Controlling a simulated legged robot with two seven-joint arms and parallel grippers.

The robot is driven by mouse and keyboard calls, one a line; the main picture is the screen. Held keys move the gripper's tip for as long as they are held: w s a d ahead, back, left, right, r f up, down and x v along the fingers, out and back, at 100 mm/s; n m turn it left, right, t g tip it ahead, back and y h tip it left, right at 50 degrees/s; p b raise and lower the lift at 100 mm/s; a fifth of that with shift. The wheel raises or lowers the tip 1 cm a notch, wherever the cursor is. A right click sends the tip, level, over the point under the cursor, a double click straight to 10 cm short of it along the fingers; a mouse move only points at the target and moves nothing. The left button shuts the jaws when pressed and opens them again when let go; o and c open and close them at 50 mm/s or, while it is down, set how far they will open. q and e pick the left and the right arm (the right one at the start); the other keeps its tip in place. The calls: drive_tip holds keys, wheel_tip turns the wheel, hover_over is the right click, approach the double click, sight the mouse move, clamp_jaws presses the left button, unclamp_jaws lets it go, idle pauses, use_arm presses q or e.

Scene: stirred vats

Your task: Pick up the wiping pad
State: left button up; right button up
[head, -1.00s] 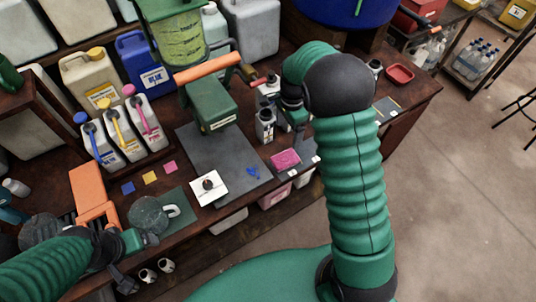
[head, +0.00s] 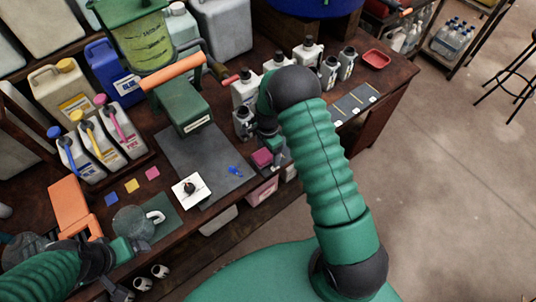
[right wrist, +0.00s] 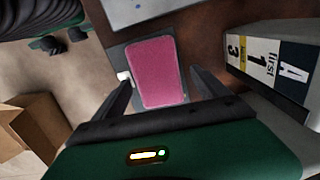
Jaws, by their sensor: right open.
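The pink wiping pad (head: 262,157) lies on a dark mat near the front edge of the workbench. In the right wrist view the pad (right wrist: 153,70) lies flat between the two fingers, past their tips. My right gripper (head: 272,148) is just above it, open and empty, and partly covers the pad and mat in the head view. Its fingers (right wrist: 161,78) also show in the right wrist view. My left gripper (head: 132,256) is at the front left of the bench, away from the pad; its jaws are too small to read.
White bottles (head: 244,92) stand close behind my right gripper. A labelled box (right wrist: 268,55) is right of the pad in the wrist view. A white card with a dark knob (head: 190,189) and a blue piece (head: 235,171) lie left of the pad. A red tray (head: 376,59) stands back right.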

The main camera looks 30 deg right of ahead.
sight(267, 155)
drive_tip(key=shift+s+a+r, duration=0.1)
drive_tip(key=shift+a+r, duration=0.15)
drive_tip(key=shift+a, duration=0.3)
drive_tip(key=c, duration=0.7)
drive_tip(key=shift+a, duration=0.2)
drive_tip(key=c, duration=0.5)
drive_tip(key=shift+d, duration=0.1)
drive_tip(key=shift+c, duration=1)
drive_tip(key=shift+d, duration=0.35)
drive_tip(key=shift+c, duration=0.2)
drive_tip(key=shift+r, duration=0.35)
drive_tip(key=r, duration=0.2)
drive_tip(key=shift+s+a+r, duration=0.25)
drive_tip(key=shift+s+r, duration=0.1)
drive_tip(key=shift+r, duration=0.05)
drive_tip(key=s+a+r+b, duration=0.1)
drive_tip(key=s+a, duration=0.1)
drive_tip(key=s, duration=1.3)
drive_tip(key=shift+a+r, duration=0.2)
drive_tip(key=shift+a, duration=0.1)
